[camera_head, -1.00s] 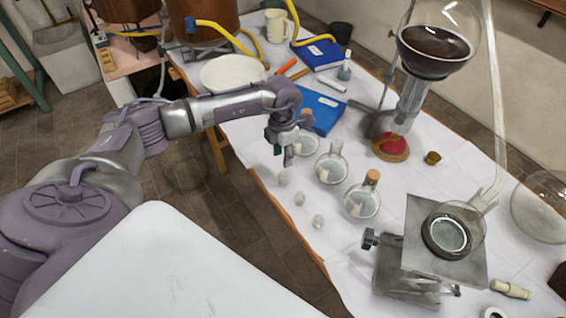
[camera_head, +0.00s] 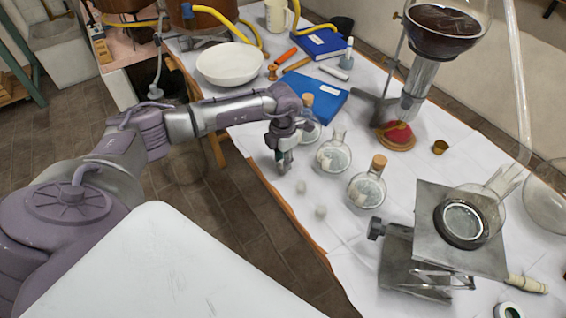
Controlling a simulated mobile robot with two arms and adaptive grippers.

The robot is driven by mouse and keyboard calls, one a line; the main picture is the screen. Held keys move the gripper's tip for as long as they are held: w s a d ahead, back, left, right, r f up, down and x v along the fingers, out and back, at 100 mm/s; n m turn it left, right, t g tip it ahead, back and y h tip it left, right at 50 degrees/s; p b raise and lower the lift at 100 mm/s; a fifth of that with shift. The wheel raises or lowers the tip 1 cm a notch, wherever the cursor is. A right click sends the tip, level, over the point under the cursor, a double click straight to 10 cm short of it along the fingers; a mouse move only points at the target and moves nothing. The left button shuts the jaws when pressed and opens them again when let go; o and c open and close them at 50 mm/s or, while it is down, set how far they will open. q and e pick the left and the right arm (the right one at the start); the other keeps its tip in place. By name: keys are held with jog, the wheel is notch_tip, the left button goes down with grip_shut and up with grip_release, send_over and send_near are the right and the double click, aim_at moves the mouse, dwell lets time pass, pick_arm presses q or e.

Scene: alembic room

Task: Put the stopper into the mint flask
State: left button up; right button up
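Three small round clear glass flasks stand in a row near the table's front edge. The middle flask (camera_head: 333,157) has an open neck; the right flask (camera_head: 367,191) has a cork in its neck. The left flask (camera_head: 312,132) is partly hidden behind my gripper, with a cork (camera_head: 307,100) showing above. Their tints are too faint to tell which is mint. Two small pale stoppers (camera_head: 301,187) (camera_head: 321,211) lie in front of the flasks. My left gripper (camera_head: 284,164) points down at the table edge, over where a third stopper is now hidden. Its finger opening is unclear.
A lab jack (camera_head: 398,262) with a ringed plate stands at the right. A retort stand with a dark-filled round flask (camera_head: 440,40) is behind. A white bowl (camera_head: 229,64), blue books (camera_head: 318,108) and tools lie at the back. Bare white cloth surrounds the stoppers.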

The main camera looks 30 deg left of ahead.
pick_arm(q)
grip_shut()
jog(key=shift+r, duration=0.15)
jog(key=shift+r+p, duration=1.4)
jog(key=shift+r, duration=0.5)
